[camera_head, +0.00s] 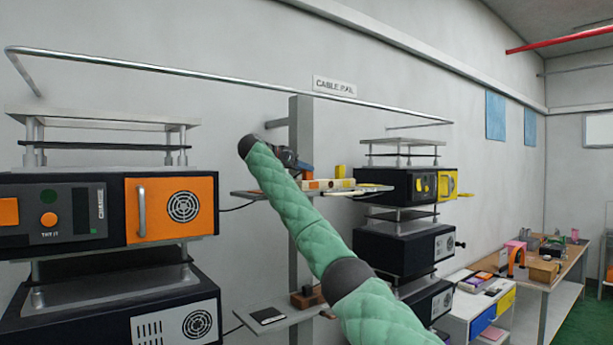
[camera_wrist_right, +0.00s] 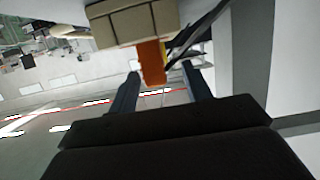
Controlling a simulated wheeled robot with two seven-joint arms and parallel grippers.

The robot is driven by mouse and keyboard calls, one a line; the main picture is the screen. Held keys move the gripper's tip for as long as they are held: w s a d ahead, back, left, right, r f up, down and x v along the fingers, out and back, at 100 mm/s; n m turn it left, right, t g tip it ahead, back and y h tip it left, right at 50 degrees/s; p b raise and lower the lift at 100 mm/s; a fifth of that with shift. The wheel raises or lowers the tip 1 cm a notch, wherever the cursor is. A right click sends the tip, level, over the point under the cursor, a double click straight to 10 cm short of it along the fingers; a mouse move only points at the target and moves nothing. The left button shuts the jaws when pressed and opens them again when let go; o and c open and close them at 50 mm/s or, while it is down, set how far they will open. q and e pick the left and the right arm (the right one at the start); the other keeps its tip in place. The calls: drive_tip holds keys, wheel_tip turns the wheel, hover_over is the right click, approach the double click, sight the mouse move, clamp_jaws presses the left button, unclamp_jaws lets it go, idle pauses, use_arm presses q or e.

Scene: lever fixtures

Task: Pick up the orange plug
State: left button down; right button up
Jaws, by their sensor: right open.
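The orange plug (camera_wrist_right: 152,62) shows in the right wrist view as a short upright orange block against a beige block (camera_wrist_right: 135,24). My right gripper (camera_wrist_right: 161,72) is open, with one dark finger on each side of the plug. Gaps show between the plug and both fingers, so it is not gripped. In the head view my right gripper (camera_head: 296,161) is small and partly hidden by my green-sleeved arm, beside the shelf. A small orange patch (camera_head: 307,175) beside it may be the plug. My left gripper is in neither view.
The narrow shelf (camera_head: 375,189) holds beige blocks (camera_head: 325,184) and a yellow-orange piece (camera_head: 340,171), in front of a grey post (camera_head: 301,118). Black equipment boxes stand left (camera_head: 100,212) and right (camera_head: 397,187). A lower shelf (camera_head: 285,318) holds small items. Thin dark cables (camera_wrist_right: 200,35) hang near the plug.

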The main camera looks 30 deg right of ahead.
drive_tip(key=shift+s+d+r+p, duration=0.15)
drive_tip(key=shift+d+r+p, duration=0.1)
drive_tip(key=shift+d+p, duration=0.1)
drive_tip(key=p+x, duration=0.2)
drive_tip(key=x, duration=0.1)
drive_tip(key=shift+d+f+p, duration=0.15)
drive_tip(key=shift+d+p, duration=0.05)
drive_tip(key=shift+p, duration=0.2)
drive_tip(key=shift+d+f, duration=0.15)
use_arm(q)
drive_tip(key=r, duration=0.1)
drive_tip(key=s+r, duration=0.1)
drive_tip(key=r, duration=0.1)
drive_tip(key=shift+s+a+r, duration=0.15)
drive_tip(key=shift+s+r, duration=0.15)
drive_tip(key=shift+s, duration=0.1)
use_arm(e)
drive_tip(key=shift+s, duration=0.1)
drive_tip(key=shift+c, duration=1.3)
drive_tip(key=c, duration=0.8)
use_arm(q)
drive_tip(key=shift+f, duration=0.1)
use_arm(e)
clamp_jaws()
